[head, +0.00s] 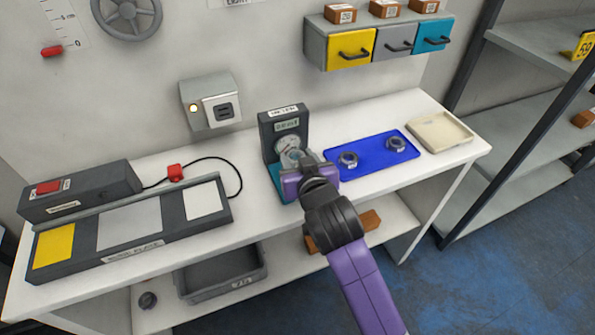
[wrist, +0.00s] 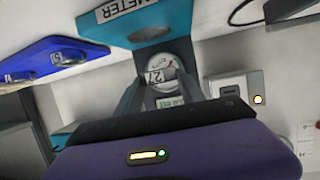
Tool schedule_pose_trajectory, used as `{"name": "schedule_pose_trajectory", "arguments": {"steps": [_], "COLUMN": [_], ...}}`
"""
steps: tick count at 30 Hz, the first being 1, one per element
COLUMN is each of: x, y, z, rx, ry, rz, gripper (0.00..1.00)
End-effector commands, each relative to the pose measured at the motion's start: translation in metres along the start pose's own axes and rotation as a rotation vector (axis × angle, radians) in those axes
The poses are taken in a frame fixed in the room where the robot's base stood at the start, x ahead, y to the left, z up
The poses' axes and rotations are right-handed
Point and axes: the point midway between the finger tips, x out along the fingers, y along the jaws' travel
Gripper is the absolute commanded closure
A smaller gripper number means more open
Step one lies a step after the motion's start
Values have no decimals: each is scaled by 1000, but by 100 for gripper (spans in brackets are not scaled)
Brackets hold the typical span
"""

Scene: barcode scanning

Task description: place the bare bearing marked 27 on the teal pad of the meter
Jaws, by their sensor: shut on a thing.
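The meter (head: 283,127) is a dark grey upright box with a round dial and a small display, and its teal pad (head: 276,176) shows at its foot. In the wrist view the teal pad (wrist: 205,28) spans the top, beside the METER label. My gripper (head: 297,158) is in front of the meter and hides part of the pad. In the wrist view my gripper (wrist: 157,80) is shut on a bearing marked 27 (wrist: 156,75), which appears in front of the dial. I cannot tell whether the bearing touches the pad.
A blue mat (head: 372,166) right of the meter holds two bearings (head: 348,159) (head: 396,144). A cream tray (head: 440,132) stands at the right end. A dark fixture with yellow, grey and white plates (head: 130,228) fills the left. Drawers (head: 352,48) hang above; a grey bin (head: 222,275) stands below.

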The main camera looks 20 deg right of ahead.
Motion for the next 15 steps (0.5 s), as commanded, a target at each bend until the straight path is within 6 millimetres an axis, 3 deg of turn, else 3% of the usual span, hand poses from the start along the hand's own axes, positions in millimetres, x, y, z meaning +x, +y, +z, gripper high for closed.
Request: {"name": "schedule_pose_trajectory", "arguments": {"steps": [10, 15], "x": [13, 16], "y": [0, 0], "z": [36, 44], "rx": [-1, -1], "ry": [-1, 3], "rz": [0, 0], "gripper": [100, 100]}}
